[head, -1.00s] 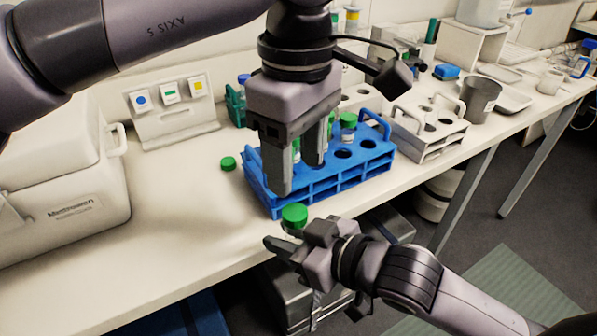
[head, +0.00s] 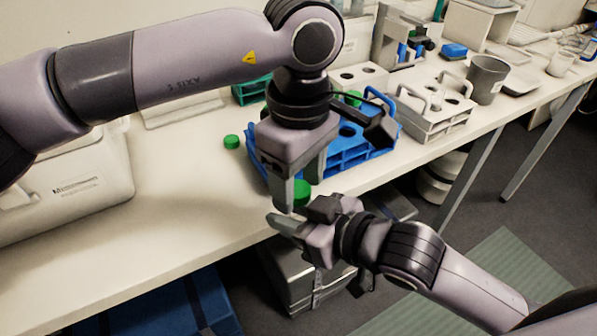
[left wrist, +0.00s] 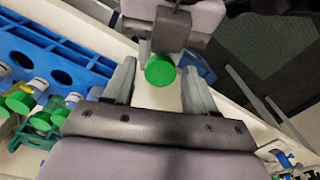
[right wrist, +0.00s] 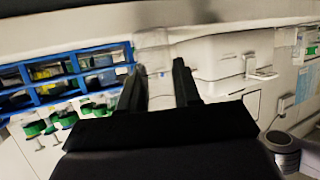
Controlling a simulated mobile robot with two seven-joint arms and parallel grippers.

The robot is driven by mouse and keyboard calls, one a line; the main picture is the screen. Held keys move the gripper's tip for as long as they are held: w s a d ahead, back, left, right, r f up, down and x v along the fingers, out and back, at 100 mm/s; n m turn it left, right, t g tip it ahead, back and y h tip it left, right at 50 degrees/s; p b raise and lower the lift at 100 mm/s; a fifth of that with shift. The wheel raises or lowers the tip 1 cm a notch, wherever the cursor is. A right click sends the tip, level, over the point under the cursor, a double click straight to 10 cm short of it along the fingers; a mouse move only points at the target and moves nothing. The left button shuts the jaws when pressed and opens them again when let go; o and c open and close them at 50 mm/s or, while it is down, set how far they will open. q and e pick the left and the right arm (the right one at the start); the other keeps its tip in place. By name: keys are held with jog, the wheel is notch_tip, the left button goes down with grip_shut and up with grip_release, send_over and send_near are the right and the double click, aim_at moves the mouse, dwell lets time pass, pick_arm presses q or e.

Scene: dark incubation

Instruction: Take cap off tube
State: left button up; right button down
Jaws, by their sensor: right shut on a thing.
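A tube with a round green cap (head: 301,192) is held upright in front of the blue rack by my right gripper (head: 298,217), which is shut on it. Most of the tube body is hidden in the head view; a pale, see-through shape shows between the right fingers (right wrist: 158,85) in the right wrist view. My left gripper (head: 299,184) points down from above, open, with its fingers around the cap level. In the left wrist view the green cap (left wrist: 160,70) lies between the spread left fingers (left wrist: 160,88), with a gap on each side.
A loose green cap (head: 231,142) lies on the bench. A white rack (head: 436,121) and a grey cup (head: 486,80) stand to the right. The bench at left front is clear.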

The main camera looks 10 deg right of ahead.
pick_arm(q)
grip_shut()
jog(key=n, duration=0.2)
jog(key=shift+n, duration=0.4)
jog(key=shift+o, duration=0.5)
grip_release()
